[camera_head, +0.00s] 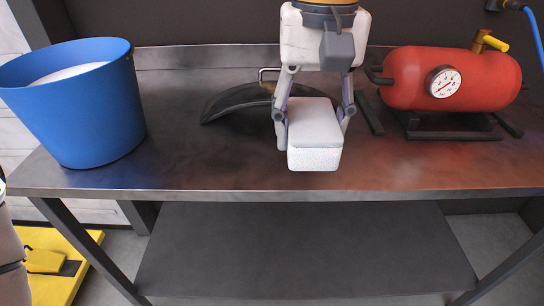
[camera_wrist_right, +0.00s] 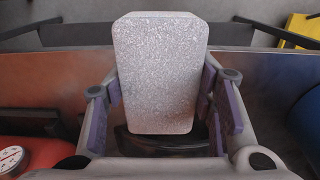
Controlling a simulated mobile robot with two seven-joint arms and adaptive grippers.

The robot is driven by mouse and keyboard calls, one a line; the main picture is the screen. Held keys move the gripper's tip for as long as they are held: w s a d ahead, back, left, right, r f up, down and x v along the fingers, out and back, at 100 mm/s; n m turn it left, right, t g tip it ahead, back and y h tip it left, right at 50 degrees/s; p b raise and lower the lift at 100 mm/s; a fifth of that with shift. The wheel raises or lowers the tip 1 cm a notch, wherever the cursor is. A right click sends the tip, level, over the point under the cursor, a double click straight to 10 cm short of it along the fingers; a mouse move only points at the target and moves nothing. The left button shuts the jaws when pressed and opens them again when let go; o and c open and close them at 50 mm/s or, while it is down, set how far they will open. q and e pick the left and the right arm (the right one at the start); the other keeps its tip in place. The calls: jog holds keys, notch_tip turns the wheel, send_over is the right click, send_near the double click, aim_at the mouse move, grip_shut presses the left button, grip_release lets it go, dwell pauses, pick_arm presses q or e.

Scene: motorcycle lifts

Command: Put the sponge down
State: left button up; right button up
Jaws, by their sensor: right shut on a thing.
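A white, speckled block, the sponge (camera_head: 315,135), is held between the fingers of my right gripper (camera_head: 314,112) in the head view. It is over the middle of the metal table (camera_head: 210,165). I cannot tell whether its underside touches the tabletop. In the right wrist view the sponge (camera_wrist_right: 160,70) stands between the purple-padded fingers of my right gripper (camera_wrist_right: 163,110), which press on its two sides. My left gripper does not show; only a piece of my left arm shows at the lower left edge of the head view.
A blue bucket (camera_head: 80,115) with white contents stands on the table's left. A dark curved piece (camera_head: 225,104) lies behind the sponge. A red tank (camera_head: 415,85) with a gauge and yellow valve stands on the right. The front strip is clear; a shelf (camera_head: 300,245) lies below.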

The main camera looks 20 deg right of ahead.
jog(key=w+a+f, duration=0.2)
jog(key=w+f, duration=0.1)
jog(key=w, duration=0.3)
send_over(272, 162)
jog(key=f, duration=0.4)
jog(key=shift+s+d+f, duration=0.1)
jog(key=shift+s+f, duration=0.2)
jog(key=shift+s, duration=0.1)
jog(key=shift+w+f, duration=0.2)
jog(key=shift+f, duration=0.1)
jog(key=shift+w+f, duration=0.15)
jog(key=shift+f, duration=1.5)
jog(key=shift+f, duration=0.1)
jog(key=o, duration=1)
